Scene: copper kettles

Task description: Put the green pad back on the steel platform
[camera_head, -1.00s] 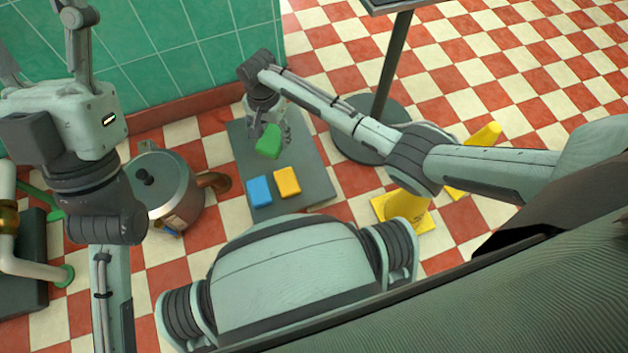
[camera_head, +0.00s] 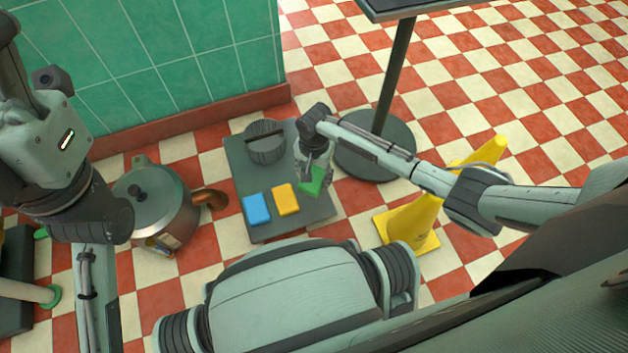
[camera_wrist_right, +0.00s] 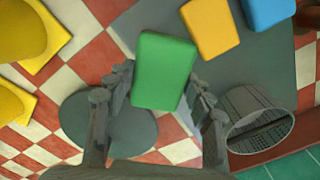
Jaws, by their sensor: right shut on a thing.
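The green pad (camera_head: 312,182) is held in my right gripper (camera_head: 317,168). In the right wrist view the pad (camera_wrist_right: 164,70) sits between the two fingers (camera_wrist_right: 160,97), which are shut on it. In the head view it is over the right edge of the grey steel platform (camera_head: 288,231), right of the yellow pad (camera_head: 286,199). How high it is above the platform is hard to tell. The blue pad (camera_head: 257,209) lies left of the yellow one on the platform. My left arm shows at the left; its gripper is out of view.
A dark round drum (camera_head: 265,150) stands at the platform's back. A copper kettle (camera_head: 163,222) stands left of the platform. A post with a round base (camera_head: 372,160) is close to the right, with a yellow cone (camera_head: 412,222) in front. A green tiled wall (camera_head: 150,60) is behind.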

